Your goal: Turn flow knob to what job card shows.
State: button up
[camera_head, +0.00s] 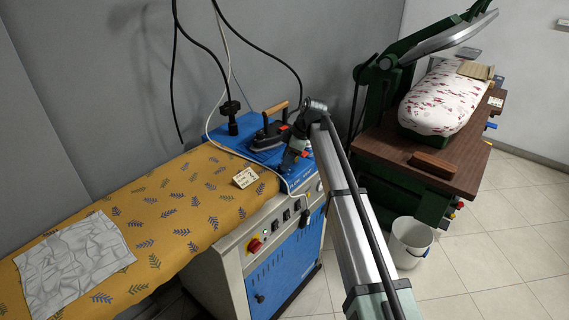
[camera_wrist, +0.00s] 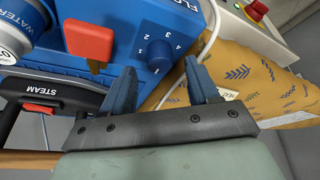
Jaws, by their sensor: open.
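The flow knob (camera_wrist: 158,60) is a blue round knob on the blue station's panel, with numbers 1 to 4 beside it and a partly cut-off "FLO" label. The setting it points to is unclear. My gripper (camera_wrist: 160,68) is open, its two blue fingers spread on either side of the knob's lower part; contact cannot be told. In the head view my gripper (camera_head: 291,158) is over the blue station, hiding the knob. The job card (camera_head: 245,177) lies on the yellow ironing cloth; in the wrist view the card (camera_wrist: 228,93) shows only partly behind a finger, its setting unreadable.
A red control (camera_wrist: 89,41) and a white-faced part marked WATER (camera_wrist: 10,50) are close left of the knob. The steam iron (camera_head: 270,136) stands on the blue station (camera_head: 232,139). A white cable runs past my gripper. A grey cloth (camera_head: 72,263) lies on the board.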

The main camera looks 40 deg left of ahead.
jog(key=shift+x, duration=1.35)
jog(key=shift+c, duration=0.3)
jog(key=c, duration=1)
